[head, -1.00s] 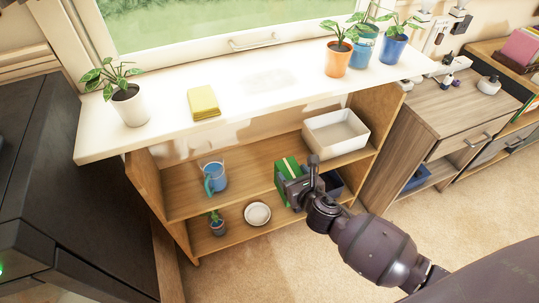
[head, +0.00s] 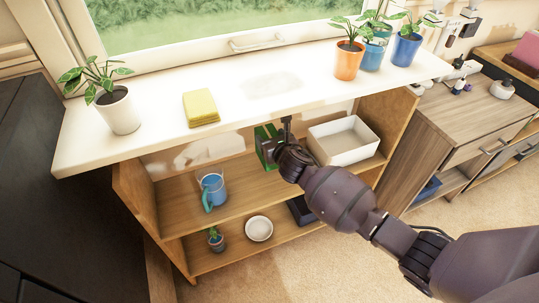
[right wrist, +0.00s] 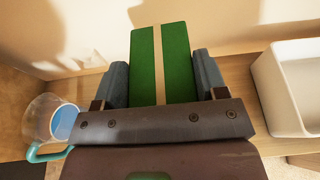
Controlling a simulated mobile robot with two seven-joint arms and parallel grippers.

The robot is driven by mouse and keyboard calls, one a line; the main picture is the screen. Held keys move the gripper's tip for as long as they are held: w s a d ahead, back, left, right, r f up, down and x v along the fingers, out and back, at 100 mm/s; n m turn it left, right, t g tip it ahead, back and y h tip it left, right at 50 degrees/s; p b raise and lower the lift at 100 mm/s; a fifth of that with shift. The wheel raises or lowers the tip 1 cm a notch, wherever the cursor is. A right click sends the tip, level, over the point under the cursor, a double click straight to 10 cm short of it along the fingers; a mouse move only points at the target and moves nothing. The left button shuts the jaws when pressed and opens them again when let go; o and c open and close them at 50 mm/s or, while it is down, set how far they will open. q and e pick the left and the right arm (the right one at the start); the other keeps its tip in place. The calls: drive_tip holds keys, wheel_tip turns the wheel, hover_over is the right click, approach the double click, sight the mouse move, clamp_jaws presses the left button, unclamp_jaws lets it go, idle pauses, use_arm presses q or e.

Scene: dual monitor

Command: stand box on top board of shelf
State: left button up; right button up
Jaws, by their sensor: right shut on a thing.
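A green box (head: 262,136) with a tan stripe is in my right gripper (head: 270,152), at the back of the upper space of the wooden shelf. The gripper and arm partly hide it in the head view. In the right wrist view the box (right wrist: 177,62) sits between the two grey fingers of the gripper (right wrist: 162,78), facing the back wall. The shelf's top board (head: 240,188) lies below the box. I cannot tell whether the box touches the board. My left gripper is not in view.
The white windowsill (head: 240,90) overhangs the shelf. A bowl (head: 259,228) and small plant (head: 215,239) are on the lower board.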

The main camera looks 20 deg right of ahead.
drive_tip(key=f, duration=0.3)
drive_tip(key=shift+s, duration=0.35)
drive_tip(key=shift+w+f+b, duration=0.15)
drive_tip(key=shift+f+b, duration=0.1)
drive_tip(key=shift+b, duration=0.1)
drive_tip(key=f+b, duration=0.1)
drive_tip(key=f, duration=0.2)
drive_tip(key=shift+s+f+b, duration=0.2)
drive_tip(key=shift+b, duration=0.15)
drive_tip(key=shift+w+f, duration=0.2)
drive_tip(key=shift+f, duration=0.1)
drive_tip(key=shift+w+r, duration=0.2)
drive_tip(key=shift+r, duration=0.2)
drive_tip(key=shift+f+b, duration=0.2)
drive_tip(key=shift+b, duration=0.1)
drive_tip(key=o, duration=1.3)
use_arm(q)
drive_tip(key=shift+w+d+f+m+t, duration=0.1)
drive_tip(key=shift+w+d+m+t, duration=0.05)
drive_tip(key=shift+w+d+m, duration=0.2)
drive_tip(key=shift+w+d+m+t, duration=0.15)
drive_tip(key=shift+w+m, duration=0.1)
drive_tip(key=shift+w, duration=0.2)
